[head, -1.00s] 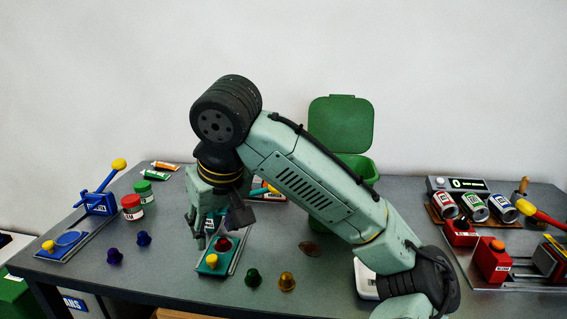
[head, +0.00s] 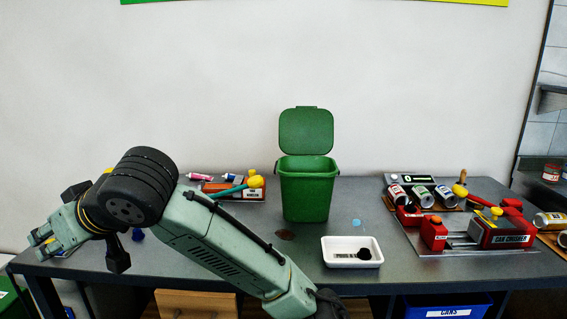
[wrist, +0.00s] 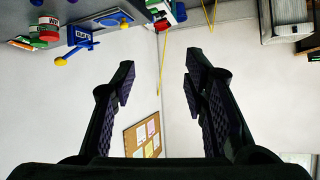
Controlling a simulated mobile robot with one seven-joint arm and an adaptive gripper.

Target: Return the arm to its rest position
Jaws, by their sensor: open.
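My arm stretches from the bottom middle of the head view to the left. My gripper (head: 42,243) is at the far left, turned sideways over the table's left end. In the wrist view my gripper (wrist: 158,82) has its two dark fingers wide apart, with nothing between them. Behind them are a pale wall and a cork board (wrist: 142,135) with papers. My arm hides much of the table's left part in the head view.
On the grey table (head: 370,215) stand an open green bin (head: 305,195), a white tray (head: 343,264) and a red can crusher (head: 500,238). Cans (head: 422,196) lie behind the crusher. A blue lever device (wrist: 82,35) shows in the wrist view. The space above the table's middle is clear.

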